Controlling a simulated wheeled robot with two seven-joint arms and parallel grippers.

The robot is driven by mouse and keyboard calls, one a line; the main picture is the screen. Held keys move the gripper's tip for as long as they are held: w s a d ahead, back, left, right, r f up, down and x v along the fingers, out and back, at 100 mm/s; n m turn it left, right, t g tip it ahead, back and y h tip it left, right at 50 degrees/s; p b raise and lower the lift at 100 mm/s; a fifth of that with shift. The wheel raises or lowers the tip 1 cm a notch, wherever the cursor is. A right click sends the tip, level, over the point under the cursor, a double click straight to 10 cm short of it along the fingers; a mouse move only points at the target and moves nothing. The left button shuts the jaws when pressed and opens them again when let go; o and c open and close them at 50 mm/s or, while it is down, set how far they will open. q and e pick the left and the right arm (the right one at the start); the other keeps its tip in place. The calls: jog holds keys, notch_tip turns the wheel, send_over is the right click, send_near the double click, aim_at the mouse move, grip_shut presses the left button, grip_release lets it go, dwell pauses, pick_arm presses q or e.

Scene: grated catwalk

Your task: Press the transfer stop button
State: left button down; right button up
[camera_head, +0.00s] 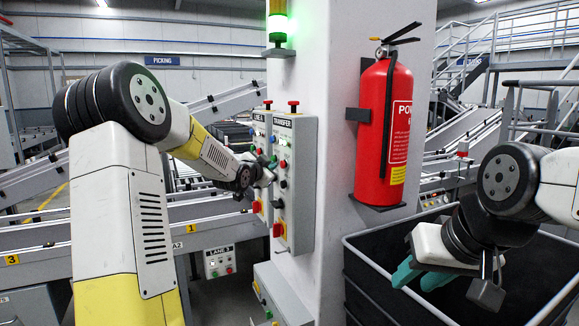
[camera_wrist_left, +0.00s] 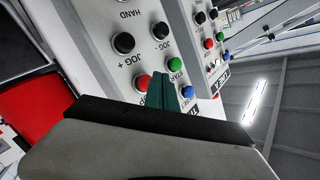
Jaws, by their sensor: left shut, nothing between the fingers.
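The transfer panel (camera_head: 303,190) is a grey box on the white pillar, labelled TRANSFER. Its red stop button (camera_head: 283,163) sits on the front face; in the left wrist view the stop button (camera_wrist_left: 143,83) is red, its label partly covered. My left gripper (camera_head: 270,173) is in front of the panel. In the left wrist view its teal fingers (camera_wrist_left: 163,90) are shut and empty, with the tips between the red button and the green start button (camera_wrist_left: 174,65). I cannot tell whether they touch the panel. My right gripper (camera_head: 420,279) is open and empty at the right.
A lane panel (camera_head: 258,150) stands just left of the transfer panel. A red fire extinguisher (camera_head: 384,130) hangs on the pillar's right face. A dark bin (camera_head: 372,262) lies below my right gripper. Conveyors (camera_head: 45,240) fill the left background.

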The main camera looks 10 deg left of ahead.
dwell(0.7)
pick_arm(q)
jog(key=shift+w+d, duration=0.25)
jog(key=shift+d, duration=0.1)
jog(key=shift+w+d, duration=0.45)
jog(key=shift+d, duration=0.25)
dwell(0.9)
dwell(0.4)
jog(key=shift+s+a, duration=0.7)
jog(key=shift+a, duration=0.3)
jog(key=shift+s+a, duration=0.7)
jog(key=shift+a, duration=0.35)
jog(key=shift+s+a, duration=0.7)
jog(key=shift+a, duration=0.35)
